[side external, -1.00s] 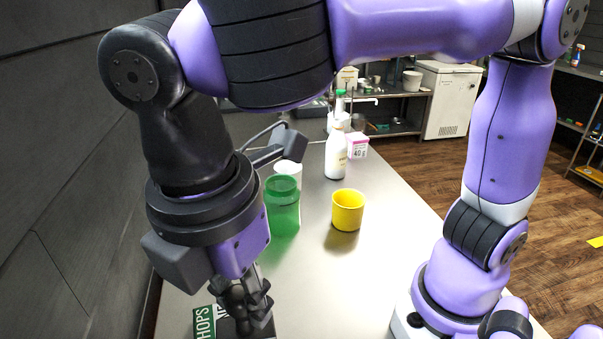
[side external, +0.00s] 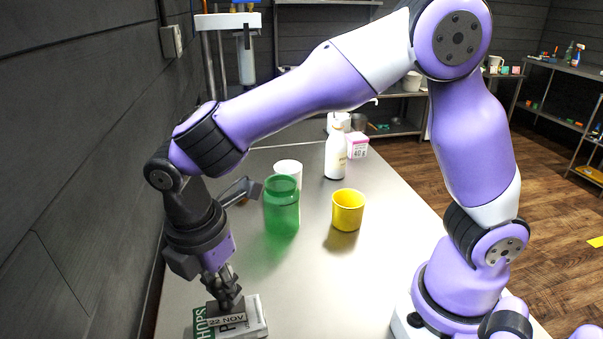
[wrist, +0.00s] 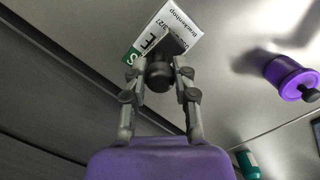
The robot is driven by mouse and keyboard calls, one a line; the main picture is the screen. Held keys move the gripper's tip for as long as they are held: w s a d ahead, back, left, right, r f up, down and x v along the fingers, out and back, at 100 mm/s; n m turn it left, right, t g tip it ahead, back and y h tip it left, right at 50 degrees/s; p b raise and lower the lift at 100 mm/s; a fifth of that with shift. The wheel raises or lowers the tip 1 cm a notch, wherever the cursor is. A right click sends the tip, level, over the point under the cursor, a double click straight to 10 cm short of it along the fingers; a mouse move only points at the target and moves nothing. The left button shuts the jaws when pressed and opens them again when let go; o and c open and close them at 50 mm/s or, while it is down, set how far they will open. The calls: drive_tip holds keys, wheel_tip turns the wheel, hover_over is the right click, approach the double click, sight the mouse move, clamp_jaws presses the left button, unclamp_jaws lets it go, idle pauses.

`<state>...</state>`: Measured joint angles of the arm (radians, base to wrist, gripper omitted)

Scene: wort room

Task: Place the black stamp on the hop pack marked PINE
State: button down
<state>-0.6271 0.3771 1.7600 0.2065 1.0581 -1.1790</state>
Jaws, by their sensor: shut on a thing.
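My gripper (side external: 229,288) is shut on the black stamp (side external: 214,309), which has a date label reading "22 NOV" on its side. The stamp is over the hop pack (side external: 254,319), a white pack with a green band reading HOPS. The stamp hides much of the pack's print, and I cannot make out its full name. In the wrist view the stamp's round black handle (wrist: 158,76) sits between my fingers, with the pack (wrist: 182,24) beyond it. I cannot tell whether the stamp touches the pack.
A green jar (side external: 282,208), a white cup (side external: 289,169), a yellow cup (side external: 348,210), a white bottle (side external: 336,155) and a pink-and-white box (side external: 357,146) stand farther back on the metal bench (side external: 330,275). A dark wall (side external: 80,200) runs close along the left. The bench right of the pack is clear.

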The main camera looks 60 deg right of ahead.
drive_tip(key=shift+f, duration=0.1)
drive_tip(key=c, duration=0.7)
unclamp_jaws()
drive_tip(key=shift+o, duration=0.2)
